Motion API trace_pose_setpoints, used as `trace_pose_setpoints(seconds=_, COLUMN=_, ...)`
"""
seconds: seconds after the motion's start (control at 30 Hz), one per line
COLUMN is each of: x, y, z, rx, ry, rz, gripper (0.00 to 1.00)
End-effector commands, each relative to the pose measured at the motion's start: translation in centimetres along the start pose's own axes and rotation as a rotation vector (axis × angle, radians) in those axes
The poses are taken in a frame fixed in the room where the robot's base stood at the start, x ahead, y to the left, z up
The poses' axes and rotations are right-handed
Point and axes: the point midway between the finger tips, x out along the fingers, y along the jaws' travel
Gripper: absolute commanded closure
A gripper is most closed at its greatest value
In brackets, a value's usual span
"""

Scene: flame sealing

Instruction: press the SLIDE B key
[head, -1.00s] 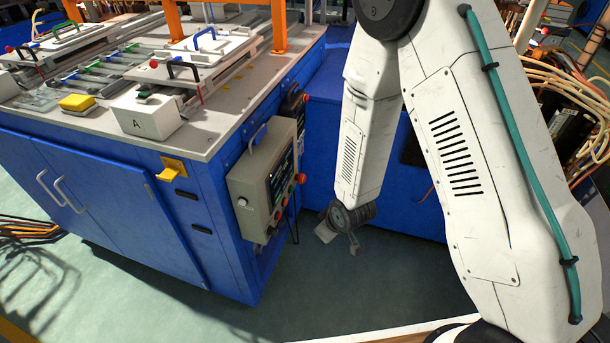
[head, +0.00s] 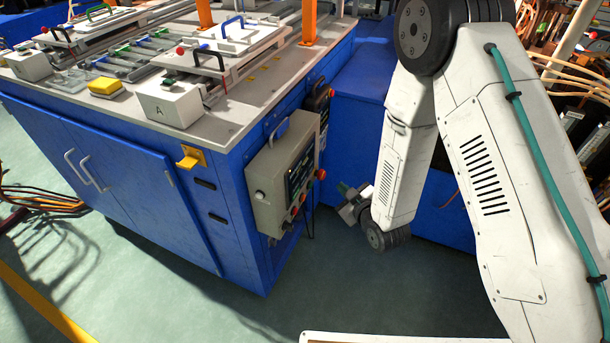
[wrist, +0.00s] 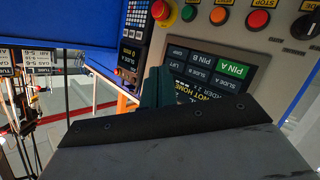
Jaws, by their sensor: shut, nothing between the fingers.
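The control panel (head: 285,180) is a grey box on the side of the blue cabinet. In the wrist view its screen (wrist: 262,68) appears upside down, with a green PIN A key (wrist: 233,70) and dark keys around it. The SLIDE B key (wrist: 198,69) is a dark key near PIN B and LIFT. My gripper (head: 344,190) is to the right of the panel in the head view, apart from it. In the wrist view its teal fingertips (wrist: 158,88) overlap the screen's left part. They are shut and empty. My gripper's body hides the lower part of the screen.
A red emergency button (wrist: 162,12) and a row of round buttons, including an orange one (wrist: 257,19), border the screen. A second dark panel (wrist: 132,45) is beside it. The green floor in front is free.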

Motion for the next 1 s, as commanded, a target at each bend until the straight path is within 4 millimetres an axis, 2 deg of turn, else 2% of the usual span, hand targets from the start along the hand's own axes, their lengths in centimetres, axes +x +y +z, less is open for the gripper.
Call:
trace_pose_setpoints(seconds=0.23, x=0.9, y=-0.7, z=-0.7, rx=-0.001, ry=0.001, rz=-0.002, gripper=1.0)
trace_pose_setpoints(seconds=0.7, x=5.2, y=-3.8, z=-3.8, rx=-0.001, ry=0.001, rz=-0.001, gripper=1.0)
trace_pose_setpoints(seconds=1.0, x=6.1, y=-4.5, z=-4.4, rx=0.001, ry=-0.001, rz=-0.001, gripper=1.0)
